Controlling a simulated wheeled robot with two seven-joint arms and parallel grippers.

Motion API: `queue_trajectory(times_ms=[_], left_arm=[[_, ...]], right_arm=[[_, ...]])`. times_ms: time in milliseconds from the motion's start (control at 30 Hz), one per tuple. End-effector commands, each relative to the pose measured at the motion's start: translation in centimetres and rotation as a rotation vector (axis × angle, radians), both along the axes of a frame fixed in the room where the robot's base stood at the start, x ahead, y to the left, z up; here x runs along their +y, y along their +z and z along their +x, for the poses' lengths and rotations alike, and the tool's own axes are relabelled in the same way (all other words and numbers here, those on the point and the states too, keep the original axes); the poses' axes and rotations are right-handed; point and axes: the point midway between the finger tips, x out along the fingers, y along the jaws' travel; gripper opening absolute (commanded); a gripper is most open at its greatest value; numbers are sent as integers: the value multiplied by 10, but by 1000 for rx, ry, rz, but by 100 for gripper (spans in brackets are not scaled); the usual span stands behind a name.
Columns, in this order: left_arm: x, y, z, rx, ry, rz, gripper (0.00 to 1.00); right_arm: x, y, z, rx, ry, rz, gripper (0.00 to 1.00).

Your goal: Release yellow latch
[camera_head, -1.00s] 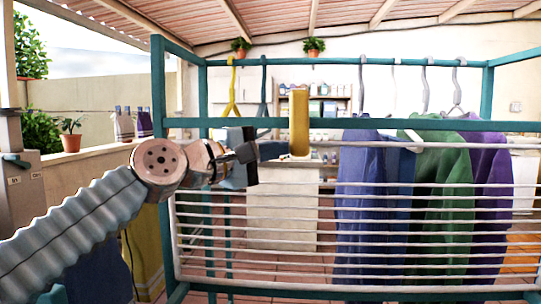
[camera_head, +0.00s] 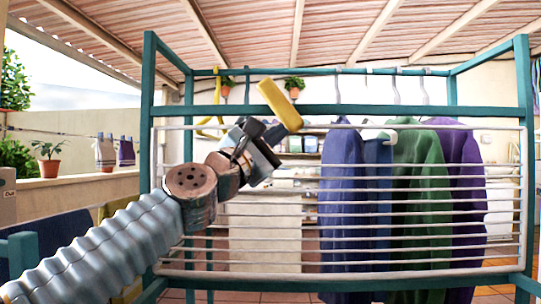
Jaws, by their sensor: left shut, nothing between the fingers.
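The yellow latch (camera_head: 280,105) is a flat yellow bar near the upper rail of the teal frame, left of centre. It is tilted, with its upper end leaning left. My left gripper (camera_head: 277,134) is shut and empty, with its dark fingers just below and beside the latch's lower end. Whether they touch it I cannot tell. The gripper hides the part just below the latch. The white wire drying rack (camera_head: 420,270) stands across the front of the teal frame. My right gripper is out of view.
The teal frame (camera_head: 148,85) surrounds the rack. Blue (camera_head: 345,200), green (camera_head: 415,190) and purple (camera_head: 467,190) garments hang behind the wires. A yellow hanger (camera_head: 217,95) hangs at the left. A potted plant (camera_head: 47,165) stands on the left wall.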

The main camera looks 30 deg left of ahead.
Motion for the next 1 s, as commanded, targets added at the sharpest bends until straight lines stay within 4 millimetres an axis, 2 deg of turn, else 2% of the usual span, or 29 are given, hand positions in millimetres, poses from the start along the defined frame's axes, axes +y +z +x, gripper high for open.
queue_trajectory(times_ms=[33, 233, 400, 1000], left_arm=[[-2, -3, 1, -12, -2, -19, 0], [-6, -2, 2, -59, -4, -93, 0], [-6, -2, 5, -55, 5, -88, 0], [-15, 0, 11, -53, 2, -88, 0]], right_arm=[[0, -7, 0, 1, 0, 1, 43], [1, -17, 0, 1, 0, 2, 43], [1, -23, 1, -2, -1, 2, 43], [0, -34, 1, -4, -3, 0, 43]])
